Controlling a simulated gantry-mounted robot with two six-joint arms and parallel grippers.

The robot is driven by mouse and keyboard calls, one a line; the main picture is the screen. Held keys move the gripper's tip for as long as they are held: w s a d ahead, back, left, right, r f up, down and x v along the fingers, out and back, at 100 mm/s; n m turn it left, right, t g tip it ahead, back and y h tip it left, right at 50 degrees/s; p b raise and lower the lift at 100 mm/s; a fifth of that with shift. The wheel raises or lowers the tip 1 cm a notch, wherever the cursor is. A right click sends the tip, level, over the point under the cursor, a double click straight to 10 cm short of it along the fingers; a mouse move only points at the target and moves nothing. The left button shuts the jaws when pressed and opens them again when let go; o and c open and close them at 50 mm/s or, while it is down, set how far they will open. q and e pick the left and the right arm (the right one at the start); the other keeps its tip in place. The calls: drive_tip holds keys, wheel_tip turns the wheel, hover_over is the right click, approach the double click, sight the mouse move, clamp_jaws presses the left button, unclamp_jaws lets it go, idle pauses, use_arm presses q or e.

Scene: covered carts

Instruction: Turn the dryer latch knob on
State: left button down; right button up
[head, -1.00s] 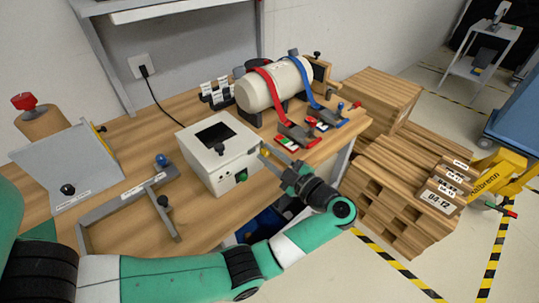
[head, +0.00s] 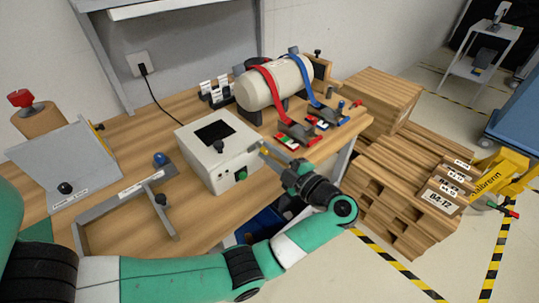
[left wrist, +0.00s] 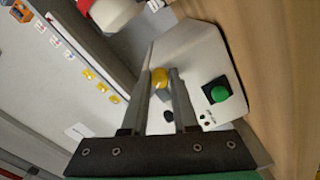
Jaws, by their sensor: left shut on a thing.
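The white box (head: 213,160), which appears to be the dryer, stands on the wooden bench with a dark window on top and a black knob (head: 219,146) near it. A yellow knob on the box's front, which looks like the latch knob, shows in the left wrist view (left wrist: 160,77). It lies between the two fingers of my left gripper (head: 270,153). In the left wrist view the gripper (left wrist: 161,72) is shut on this yellow knob. A green button (left wrist: 219,94) sits beside it on the same face. My right gripper is not in view.
A cream cylinder (head: 259,91) with red and blue straps stands behind the box. A grey angled bracket (head: 131,192) lies to its left. Wooden pallets (head: 398,185) are stacked on the floor to the right of the bench.

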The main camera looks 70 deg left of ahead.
use_arm(q)
drive_tip(key=n+b, duration=0.2)
drive_tip(key=n, duration=0.2)
drive_tip(key=shift+f, duration=0.1)
drive_tip(key=shift+n+b, duration=0.75)
drive_tip(key=shift+n, duration=0.45)
drive_tip(key=shift+r, duration=0.2)
drive_tip(key=c, duration=0.7)
unclamp_jaws()
drive_tip(key=shift+f, duration=0.1)
drive_tip(key=shift+d, duration=0.15)
